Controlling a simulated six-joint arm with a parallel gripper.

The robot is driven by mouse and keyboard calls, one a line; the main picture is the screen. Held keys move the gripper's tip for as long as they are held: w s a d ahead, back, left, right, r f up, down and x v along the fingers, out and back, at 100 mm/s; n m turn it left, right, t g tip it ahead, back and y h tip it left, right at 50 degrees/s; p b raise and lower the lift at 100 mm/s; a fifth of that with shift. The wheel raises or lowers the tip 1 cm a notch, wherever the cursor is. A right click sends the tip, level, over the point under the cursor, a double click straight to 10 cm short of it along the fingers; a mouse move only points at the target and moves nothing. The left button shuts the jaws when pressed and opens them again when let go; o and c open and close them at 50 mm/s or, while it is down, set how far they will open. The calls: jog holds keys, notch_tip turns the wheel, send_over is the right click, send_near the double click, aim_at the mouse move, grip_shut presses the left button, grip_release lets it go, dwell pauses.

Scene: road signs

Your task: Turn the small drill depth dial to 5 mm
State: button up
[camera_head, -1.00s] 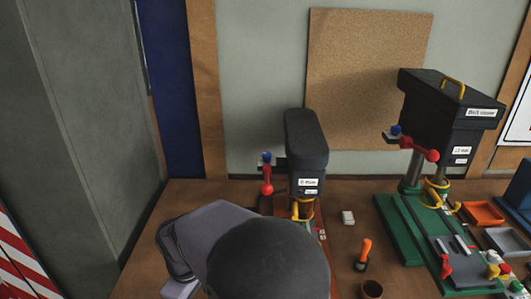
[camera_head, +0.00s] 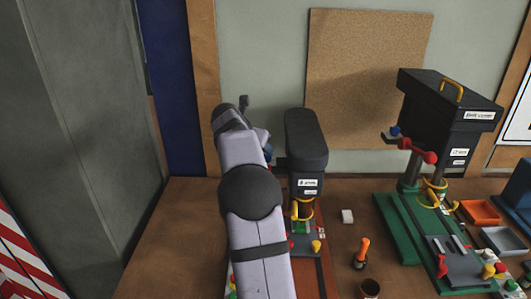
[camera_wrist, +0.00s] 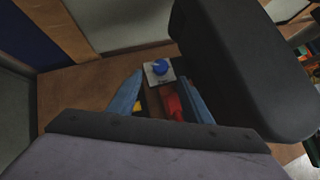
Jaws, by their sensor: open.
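The small drill (camera_head: 306,142) is a dark machine with white labels on its front, standing at the back of the bench. In the wrist view its dark head (camera_wrist: 245,65) fills the upper right. The blue dial (camera_wrist: 160,67) sits on a pale square plate just beyond my fingertips. My gripper (camera_wrist: 160,88) is open, with one blue finger on each side of the line to the dial. No contact with the dial is visible. A red part (camera_wrist: 171,103) shows between the fingers. In the head view my arm hides most of the dial area.
A larger drill (camera_head: 440,125) on a green base stands to the right. Orange and grey trays are at far right. The bench left of my arm is clear.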

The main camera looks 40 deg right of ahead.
aim_at(266, 156)
jog(key=shift+p+x, duration=1.7)
jog(key=shift+x, duration=2)
jog(key=shift+s+d+r, duration=0.1)
jog(key=shift+d+r, duration=0.05)
jog(key=c, duration=1.1)
jog(key=shift+o, duration=0.2)
